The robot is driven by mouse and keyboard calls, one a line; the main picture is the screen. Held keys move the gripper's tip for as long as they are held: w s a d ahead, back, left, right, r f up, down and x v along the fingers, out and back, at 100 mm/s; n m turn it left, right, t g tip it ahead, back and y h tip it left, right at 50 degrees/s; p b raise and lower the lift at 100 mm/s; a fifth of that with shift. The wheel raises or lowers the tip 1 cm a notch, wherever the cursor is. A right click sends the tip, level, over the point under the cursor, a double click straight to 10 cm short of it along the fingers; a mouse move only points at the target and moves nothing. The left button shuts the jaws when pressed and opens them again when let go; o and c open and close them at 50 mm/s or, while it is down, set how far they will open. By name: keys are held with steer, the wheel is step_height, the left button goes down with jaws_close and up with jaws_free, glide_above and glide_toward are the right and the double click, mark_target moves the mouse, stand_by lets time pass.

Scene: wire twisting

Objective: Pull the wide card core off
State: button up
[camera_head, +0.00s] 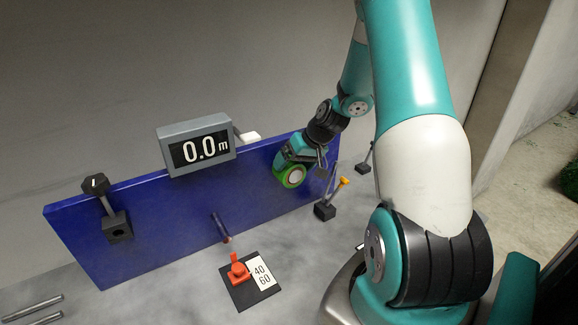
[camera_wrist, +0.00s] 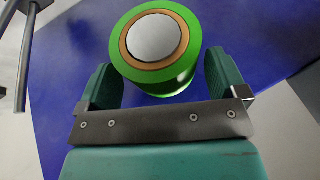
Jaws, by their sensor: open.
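The card core shows as a brown ring (camera_wrist: 124,42) inside a green roll (camera_wrist: 122,74) in the wrist view. A pale round end fills the ring's middle. In the head view the green roll (camera_head: 281,176) is at the right part of the blue panel, beside my gripper (camera_head: 303,164). In the wrist view my gripper (camera_wrist: 162,74) is open, with one finger on each side of the roll. I see gaps between the fingers and the roll. The back of the roll is hidden.
A grey display (camera_head: 197,147) reading 0.0 m tops the blue panel (camera_head: 160,225). A peg (camera_head: 220,227) sticks out of the panel. A red device (camera_head: 239,270) sits on a black plate with a 40/60 card. Black stands (camera_head: 325,211) (camera_head: 117,227) stand on either side.

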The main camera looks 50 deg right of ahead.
mark_target(294, 163)
steer(key=shift+x, duration=1.55)
steer(key=c, duration=1)
steer(key=s+a, duration=0.1)
steer(key=s, duration=0.6)
steer(key=shift+a, duration=0.4)
steer(key=shift+s+r, duration=0.1)
steer(key=shift+s, duration=0.1)
steer(key=shift+s+a+r+p, duration=0.2)
steer(key=shift+s+r, duration=0.25)
steer(key=shift+s, duration=0.25)
steer(key=shift+s+a+r+p, duration=0.1)
steer(key=shift+s+a+r, duration=0.05)
steer(key=shift+s+r, duration=0.45)
steer(key=shift+s+f, duration=0.1)
